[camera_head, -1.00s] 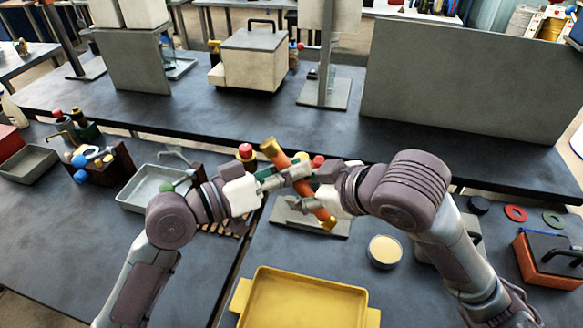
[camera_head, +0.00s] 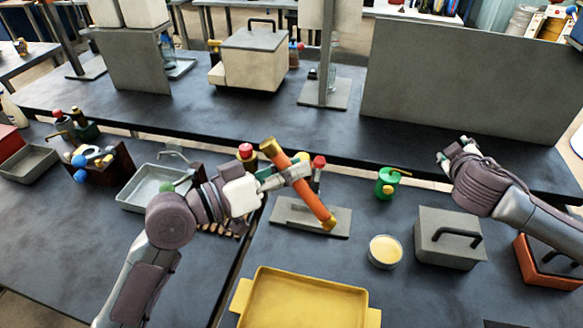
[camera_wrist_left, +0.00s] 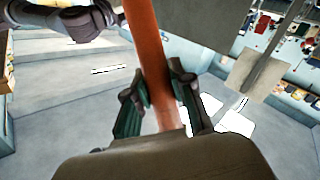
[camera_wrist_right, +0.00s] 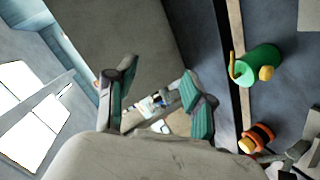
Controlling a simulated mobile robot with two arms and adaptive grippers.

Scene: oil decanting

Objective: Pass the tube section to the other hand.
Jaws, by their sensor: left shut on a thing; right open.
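The tube section (camera_head: 305,190) is an orange-red tube with brass-coloured ends, held tilted above the near table in the head view. My left gripper (camera_head: 292,175) is shut around its middle. The tube also shows between the fingers in the left wrist view (camera_wrist_left: 152,75). My right gripper (camera_head: 455,150) is well to the right of the tube, apart from it, near the far table's front edge. In the right wrist view its fingers (camera_wrist_right: 160,105) are spread with nothing between them.
A yellow tray (camera_head: 305,300) is at the front. A grey box with a handle (camera_head: 448,240), a round pale-topped dish (camera_head: 384,251) and a green can (camera_head: 386,184) stand to the right. A grey plate (camera_head: 290,216) lies below the tube. A tall grey panel (camera_head: 465,80) rises behind.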

